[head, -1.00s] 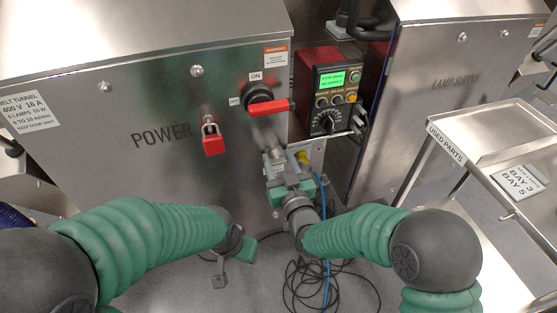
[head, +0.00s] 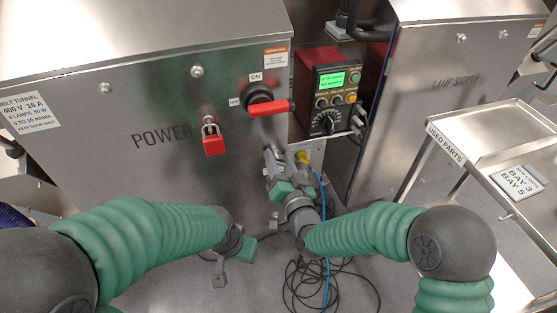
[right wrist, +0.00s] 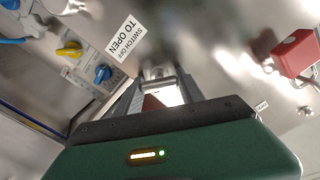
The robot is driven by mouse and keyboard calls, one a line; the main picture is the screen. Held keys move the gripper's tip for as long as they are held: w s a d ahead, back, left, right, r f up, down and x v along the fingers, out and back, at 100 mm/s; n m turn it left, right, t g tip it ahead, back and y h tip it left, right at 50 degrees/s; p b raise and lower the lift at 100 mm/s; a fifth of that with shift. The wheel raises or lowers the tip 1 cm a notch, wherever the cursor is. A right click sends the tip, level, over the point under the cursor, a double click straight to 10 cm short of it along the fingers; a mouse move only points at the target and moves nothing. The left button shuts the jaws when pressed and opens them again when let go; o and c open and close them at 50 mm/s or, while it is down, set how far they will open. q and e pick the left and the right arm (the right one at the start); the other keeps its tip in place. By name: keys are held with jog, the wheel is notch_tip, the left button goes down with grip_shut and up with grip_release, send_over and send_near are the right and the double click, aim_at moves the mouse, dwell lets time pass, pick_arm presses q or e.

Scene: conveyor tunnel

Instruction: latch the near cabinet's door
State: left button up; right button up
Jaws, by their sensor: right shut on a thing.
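The near cabinet (head: 95,185), marked POWER, is a brushed-metal box at the left of the head view, its door front flush as far as I can see. Its red switch handle (head: 272,108) points right, below the ON label. A red padlock (head: 214,146) hangs left of it; it also shows in the right wrist view (right wrist: 295,54). My right gripper (head: 276,174) is at the door's lower right edge, shut on a small metal latch handle, mostly hidden by the fingers (right wrist: 158,92). My left gripper (head: 229,262) hangs low before the cabinet; its fingers are unclear.
A control box (head: 331,90) with a green display stands behind, between the near cabinet and the LAMP SUPPLY cabinet (head: 440,75). A used-parts trolley (head: 500,135) is at the right. Black cables (head: 310,285) and a blue one lie below my right gripper.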

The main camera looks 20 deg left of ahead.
jog(key=m, duration=0.5)
jog(key=shift+w+d+f+m+p, duration=0.1)
jog(key=shift+d+f+m+p, duration=0.05)
jog(key=shift+m+p, duration=0.2)
jog(key=m+p, duration=0.1)
jog(key=m, duration=0.4)
jog(key=shift+f+m, duration=0.15)
jog(key=shift+m, duration=0.1)
jog(key=shift+d+f, duration=0.1)
jog(key=o, duration=1.4)
jog(key=shift+w, duration=0.1)
jog(key=shift+c, duration=0.2)
jog(key=shift+s, duration=0.25)
jog(key=p+v, duration=0.3)
jog(key=v, duration=1.3)
jog(key=shift+d, duration=0.25)
